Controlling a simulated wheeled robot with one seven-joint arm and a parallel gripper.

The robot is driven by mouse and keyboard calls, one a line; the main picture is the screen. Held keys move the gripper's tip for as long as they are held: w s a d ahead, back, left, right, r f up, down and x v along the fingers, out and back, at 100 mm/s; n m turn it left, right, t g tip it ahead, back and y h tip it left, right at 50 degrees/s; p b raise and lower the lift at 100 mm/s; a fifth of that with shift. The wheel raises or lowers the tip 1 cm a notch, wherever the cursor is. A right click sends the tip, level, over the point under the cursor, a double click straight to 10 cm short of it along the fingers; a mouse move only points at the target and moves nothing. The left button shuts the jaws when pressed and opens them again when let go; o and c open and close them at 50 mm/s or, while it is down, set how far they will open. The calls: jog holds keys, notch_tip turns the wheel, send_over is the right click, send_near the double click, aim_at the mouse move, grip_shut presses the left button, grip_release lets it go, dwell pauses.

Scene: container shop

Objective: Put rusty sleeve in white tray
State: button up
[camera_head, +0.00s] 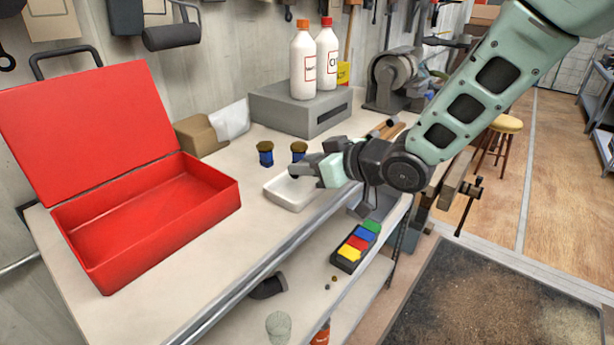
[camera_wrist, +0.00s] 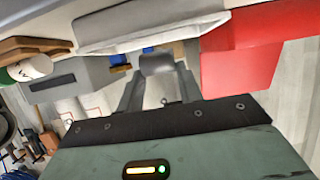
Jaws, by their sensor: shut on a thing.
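The white tray (camera_head: 291,196) lies on the bench near its front edge, and its pale side wall also fills the top of the wrist view (camera_wrist: 150,30). My gripper (camera_head: 302,171) is just above the tray's right and back part. In the wrist view its two fingers (camera_wrist: 157,80) are closed around a small grey, rounded piece (camera_wrist: 156,64), which looks to be the rusty sleeve. Its rust colour does not show clearly, and the fingers hide much of it. It is held above the tray; I cannot tell how high.
Two blue pieces with brown tops, left (camera_head: 265,155) and right (camera_head: 298,152), stand behind the tray. An open red toolbox (camera_head: 165,225) is on the left. A grey block (camera_head: 300,112) bears two white bottles. A bin of coloured blocks (camera_head: 347,262) sits below the bench edge.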

jog(key=shift+f+p, duration=0.4)
jog(key=shift+f, duration=1.4)
jog(key=o, duration=1.1)
